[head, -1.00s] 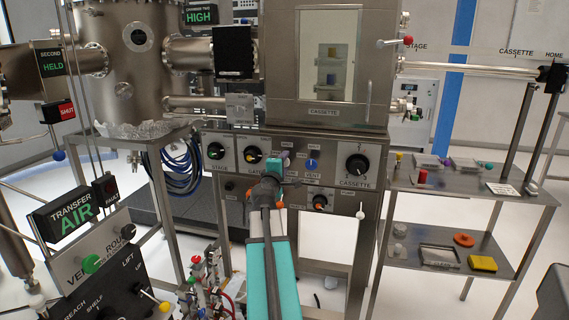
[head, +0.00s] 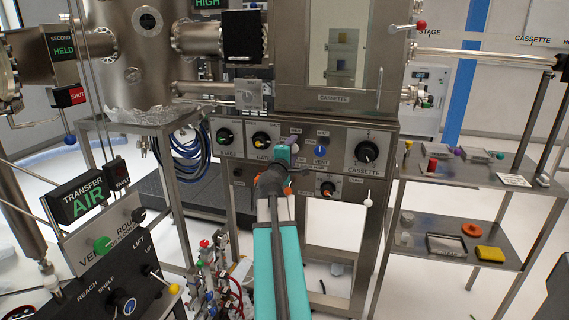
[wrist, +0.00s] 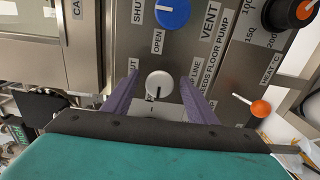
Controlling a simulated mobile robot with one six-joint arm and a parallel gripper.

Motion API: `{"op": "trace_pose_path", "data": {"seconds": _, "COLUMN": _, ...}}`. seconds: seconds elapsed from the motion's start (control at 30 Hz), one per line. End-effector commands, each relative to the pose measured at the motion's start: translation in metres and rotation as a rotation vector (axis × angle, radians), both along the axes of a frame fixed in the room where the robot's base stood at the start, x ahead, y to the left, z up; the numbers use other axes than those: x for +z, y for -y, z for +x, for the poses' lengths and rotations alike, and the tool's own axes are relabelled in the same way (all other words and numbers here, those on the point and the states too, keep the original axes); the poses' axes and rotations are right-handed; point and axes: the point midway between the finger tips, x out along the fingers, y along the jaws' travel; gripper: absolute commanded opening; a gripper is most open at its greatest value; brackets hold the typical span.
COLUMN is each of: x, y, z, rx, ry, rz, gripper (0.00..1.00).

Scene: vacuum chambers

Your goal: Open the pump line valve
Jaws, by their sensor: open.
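The pump line valve is a round white knob (wrist: 159,84) on the grey metal panel in the wrist view. A short dark mark on its face points down in that picture. Its label is partly covered; "LINE" and "NEEDS FLOOR PUMP" can be read beside it. My gripper (wrist: 158,78) is open, with one purple finger on either side of the knob and a visible gap to each. Whether the fingertips reach around the knob in depth I cannot tell. In the head view my gripper (head: 285,149) is at the panel and hides the white knob.
The blue vent knob (wrist: 173,12) sits close by, above the white knob in the wrist view. An orange heat knob (wrist: 296,11) and an orange-ball lever (wrist: 260,108) are to the right. In the head view the cassette dial (head: 367,151) and a side shelf (head: 455,172) stand right.

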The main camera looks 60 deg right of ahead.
Motion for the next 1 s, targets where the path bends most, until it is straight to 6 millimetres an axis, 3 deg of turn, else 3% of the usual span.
{"op": "trace_pose_path", "data": {"seconds": 0.73, "x": -0.002, "y": -0.073, "z": -0.023, "rx": 0.002, "ry": 0.001, "rz": 0.000, "gripper": 0.52}}
{"op": "trace_pose_path", "data": {"seconds": 1.0, "x": -0.003, "y": -0.073, "z": -0.024, "rx": -0.006, "ry": 0.003, "rz": -0.003, "gripper": 0.52}}
